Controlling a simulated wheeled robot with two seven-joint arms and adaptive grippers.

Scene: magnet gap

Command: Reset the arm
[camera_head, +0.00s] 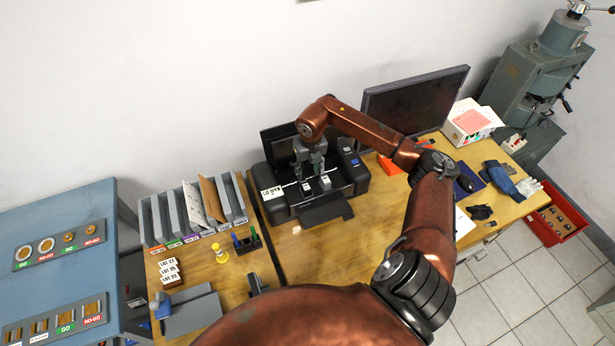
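My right arm reaches in from the lower right and bends over the desk. Its grey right gripper (312,174) points down over the front of a black machine (283,207) that looks like a printer. Its two fingers look spread, with a dark gap and nothing clearly held between them. The fingertips are close above the machine's front, near small pale pieces; whether they touch it I cannot tell. My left gripper is not in view.
A monitor (415,98) stands behind my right forearm. Grey file slots (170,215), a yellow bottle (220,254) and lot labels (169,272) are at left. A white box (470,121), blue gloves (499,177) and a red bin (560,222) are at right.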

